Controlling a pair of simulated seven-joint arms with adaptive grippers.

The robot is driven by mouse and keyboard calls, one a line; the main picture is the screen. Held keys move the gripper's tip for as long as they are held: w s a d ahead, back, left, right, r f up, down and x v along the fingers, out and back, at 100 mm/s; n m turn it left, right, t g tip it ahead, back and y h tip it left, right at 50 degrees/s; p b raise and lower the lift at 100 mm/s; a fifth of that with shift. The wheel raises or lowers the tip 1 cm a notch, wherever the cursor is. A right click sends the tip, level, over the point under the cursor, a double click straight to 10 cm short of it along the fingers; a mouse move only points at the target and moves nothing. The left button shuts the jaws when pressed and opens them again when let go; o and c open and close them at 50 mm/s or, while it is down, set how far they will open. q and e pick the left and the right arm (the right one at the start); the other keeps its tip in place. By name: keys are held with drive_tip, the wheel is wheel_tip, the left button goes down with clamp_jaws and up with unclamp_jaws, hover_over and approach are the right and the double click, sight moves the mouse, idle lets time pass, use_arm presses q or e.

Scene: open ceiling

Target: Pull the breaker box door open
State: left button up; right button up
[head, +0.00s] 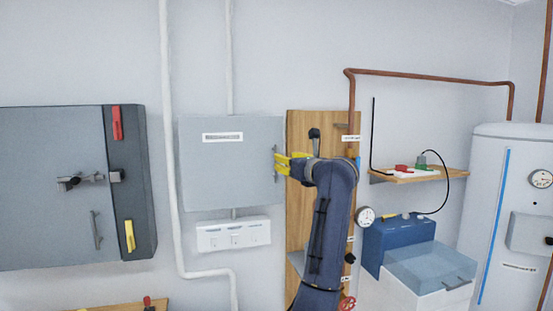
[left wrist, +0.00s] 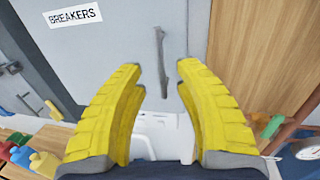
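The grey breaker box (head: 228,178) hangs on the wall left of the wooden board, and its door looks shut. The door carries a white label that reads BREAKERS (left wrist: 73,16) in the left wrist view. A dark vertical handle (left wrist: 161,62) stands near the door's right edge. My left gripper (head: 279,162) is at that handle, in front of the door's right edge. In the left wrist view its yellow fingers (left wrist: 162,75) are apart, with the handle showing in the gap between the tips. I cannot tell whether either finger touches it. My right gripper is not in view.
A dark grey cabinet (head: 50,190) is at the left. A white switch panel (head: 233,235) sits below the box, and a white pipe (head: 166,130) runs left of it. The wooden board (head: 300,128) is directly right, behind my arm.

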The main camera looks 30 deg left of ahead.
use_arm(q)
drive_tip(key=x, duration=0.7)
drive_tip(key=shift+w+a, duration=0.1)
drive_tip(key=shift+a, duration=0.1)
drive_tip(key=shift+o, duration=0.3)
clamp_jaws()
